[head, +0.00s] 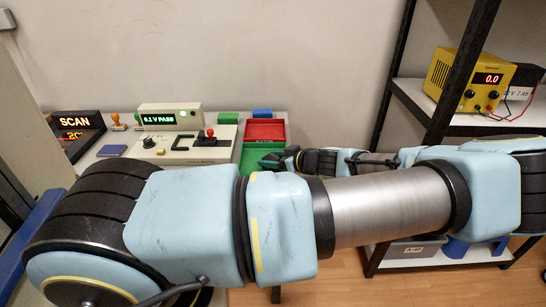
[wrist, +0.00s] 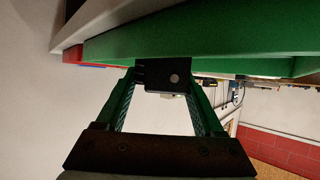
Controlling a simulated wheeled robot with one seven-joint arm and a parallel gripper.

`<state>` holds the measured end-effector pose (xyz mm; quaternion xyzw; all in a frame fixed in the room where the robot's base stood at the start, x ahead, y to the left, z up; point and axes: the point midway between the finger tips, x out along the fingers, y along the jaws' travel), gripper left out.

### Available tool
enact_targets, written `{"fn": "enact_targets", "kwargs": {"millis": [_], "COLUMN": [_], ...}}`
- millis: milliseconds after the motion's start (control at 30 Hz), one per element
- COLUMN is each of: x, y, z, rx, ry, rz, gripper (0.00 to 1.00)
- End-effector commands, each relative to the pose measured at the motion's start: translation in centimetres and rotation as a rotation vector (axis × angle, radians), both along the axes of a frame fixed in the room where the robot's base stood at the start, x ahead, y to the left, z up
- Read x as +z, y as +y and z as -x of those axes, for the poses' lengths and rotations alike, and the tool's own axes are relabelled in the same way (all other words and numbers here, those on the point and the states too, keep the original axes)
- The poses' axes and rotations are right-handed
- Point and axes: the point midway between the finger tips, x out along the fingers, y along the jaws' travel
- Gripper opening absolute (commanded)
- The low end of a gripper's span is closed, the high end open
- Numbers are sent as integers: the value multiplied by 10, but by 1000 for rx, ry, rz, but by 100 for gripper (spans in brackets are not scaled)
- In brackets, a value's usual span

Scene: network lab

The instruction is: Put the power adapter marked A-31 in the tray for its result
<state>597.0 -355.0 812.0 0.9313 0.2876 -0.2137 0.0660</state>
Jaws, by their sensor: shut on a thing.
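My gripper (wrist: 163,82) is shut on a small black block, the power adapter (wrist: 165,75), in the wrist view. No A-31 marking is readable on it. The green tray (wrist: 200,42) fills the top of the wrist view, its wall close to the adapter. In the head view the green tray (head: 250,153) stands in front of the red tray (head: 266,131), and my arm covers part of it. The tester (head: 171,117) has a lit green display that appears to read 6.1 V PASS.
A SCAN display (head: 75,124) stands at the left of the bench. A dark rack post (head: 395,75) and a yellow power supply (head: 468,80) on a shelf are at the right.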

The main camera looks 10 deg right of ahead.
Motion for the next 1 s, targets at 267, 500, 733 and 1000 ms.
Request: {"fn": "enact_targets", "kwargs": {"millis": [267,500,733,1000], "x": [-2,-3,-3,2], "y": [0,0,0,-2], "z": [0,0,0,2], "rx": [0,0,0,-1], "ry": [-1,-1,-1,-1], "rz": [0,1,1,1], "gripper": [4,85,100,100]}}
